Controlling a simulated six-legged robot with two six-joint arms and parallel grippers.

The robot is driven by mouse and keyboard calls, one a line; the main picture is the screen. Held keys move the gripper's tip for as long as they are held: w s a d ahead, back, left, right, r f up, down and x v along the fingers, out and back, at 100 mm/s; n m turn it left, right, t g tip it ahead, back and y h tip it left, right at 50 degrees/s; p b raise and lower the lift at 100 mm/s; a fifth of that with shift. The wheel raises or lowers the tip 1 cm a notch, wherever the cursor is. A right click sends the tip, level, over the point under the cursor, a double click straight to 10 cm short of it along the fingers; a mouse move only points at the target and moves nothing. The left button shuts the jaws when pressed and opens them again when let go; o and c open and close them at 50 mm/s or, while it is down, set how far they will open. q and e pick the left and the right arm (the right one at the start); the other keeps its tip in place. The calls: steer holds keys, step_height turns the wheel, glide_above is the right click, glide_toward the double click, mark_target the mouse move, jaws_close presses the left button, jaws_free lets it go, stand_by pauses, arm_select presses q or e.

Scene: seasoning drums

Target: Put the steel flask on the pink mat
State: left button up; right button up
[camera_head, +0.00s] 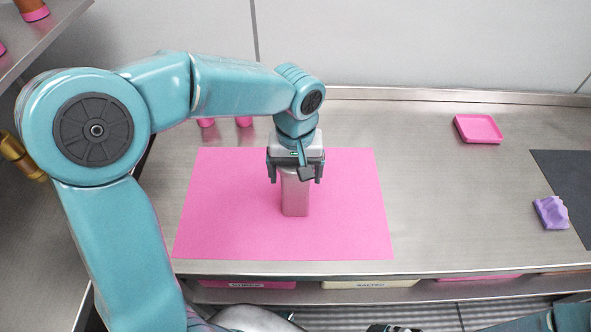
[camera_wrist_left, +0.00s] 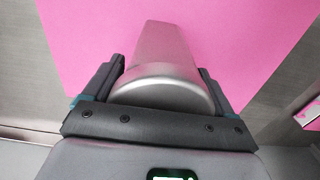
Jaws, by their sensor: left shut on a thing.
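The steel flask (camera_head: 295,198) is a plain silver body, upright over the middle of the pink mat (camera_head: 225,205). My left gripper (camera_head: 295,175) is above it, pointing down, with its two dark fingers shut around the flask's upper part. In the left wrist view the flask (camera_wrist_left: 165,65) lies between the two fingers (camera_wrist_left: 160,85), with pink mat behind it. I cannot tell whether the flask's base touches the mat. Only a small dark part of my right gripper (camera_head: 392,328) shows at the bottom edge; its fingers cannot be made out.
A pink tray (camera_head: 478,129) sits at the back right of the steel counter (camera_head: 430,200). Two small pink items (camera_head: 244,121) stand behind the mat.

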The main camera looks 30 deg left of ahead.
arm_select(q)
steer(key=shift+f, duration=0.1)
steer(key=o, duration=1)
steer(key=shift+w+f, duration=0.1)
step_height(320, 180, up, 12)
steer(key=shift+r+p, duration=0.25)
steer(key=shift+p, duration=0.25)
